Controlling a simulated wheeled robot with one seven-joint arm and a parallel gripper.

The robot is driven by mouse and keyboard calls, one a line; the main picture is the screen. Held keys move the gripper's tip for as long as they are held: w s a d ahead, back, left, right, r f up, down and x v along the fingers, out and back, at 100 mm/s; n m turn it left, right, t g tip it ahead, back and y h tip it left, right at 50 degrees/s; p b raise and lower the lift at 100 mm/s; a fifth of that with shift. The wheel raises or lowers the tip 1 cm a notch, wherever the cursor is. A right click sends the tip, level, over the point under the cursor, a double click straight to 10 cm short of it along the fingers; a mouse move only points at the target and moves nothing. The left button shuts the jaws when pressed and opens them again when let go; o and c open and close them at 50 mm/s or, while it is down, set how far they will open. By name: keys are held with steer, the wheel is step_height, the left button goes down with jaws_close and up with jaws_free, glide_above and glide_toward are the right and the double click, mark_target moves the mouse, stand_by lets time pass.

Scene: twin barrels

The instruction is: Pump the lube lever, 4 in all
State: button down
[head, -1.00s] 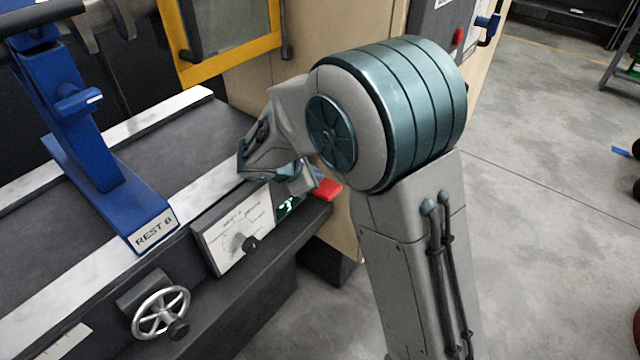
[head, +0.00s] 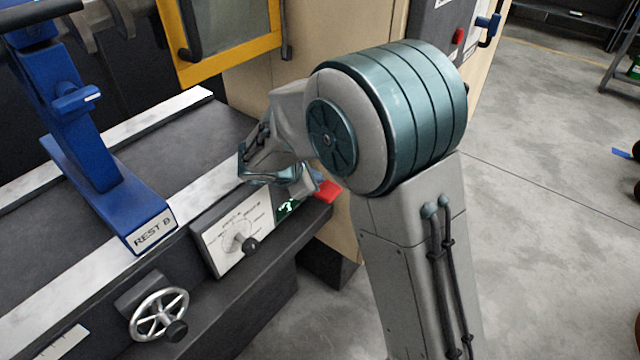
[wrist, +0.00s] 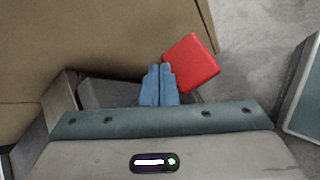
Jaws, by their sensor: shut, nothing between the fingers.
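A red block-shaped piece, which looks like the lube lever's grip (head: 328,192), sticks out at the right end of the dark machine bed. In the wrist view the red grip (wrist: 192,62) lies just right of my fingertips. My gripper (wrist: 160,70) is shut and empty, with its two blue fingers together. The right finger is close beside the red piece or touching it; I cannot tell which.
A white dial panel (head: 236,235) with a black knob and a small green display (head: 288,208) sit on the bed's front. A handwheel (head: 160,313) and the blue rest (head: 90,150) stand to the left. A tan cabinet (head: 265,100) rises behind.

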steer(key=shift+s+d+f+b, duration=0.15)
steer(key=shift+f+b, duration=0.8)
steer(key=shift+f, duration=0.2)
stand_by(0.8)
steer(key=shift+r, duration=0.15)
stand_by(0.4)
steer(key=shift+w+a+r+p, duration=0.1)
steer(key=shift+r+p, duration=0.65)
steer(key=shift+r, duration=0.15)
steer(key=shift+w+a+r+p, duration=0.1)
steer(key=shift+r+p, duration=0.65)
steer(key=shift+r, duration=0.15)
steer(key=r+p, duration=0.2)
steer(key=r, duration=0.1)
steer(key=r+p, duration=0.2)
steer(key=shift+w+a, duration=0.25)
steer(key=shift+a, duration=0.05)
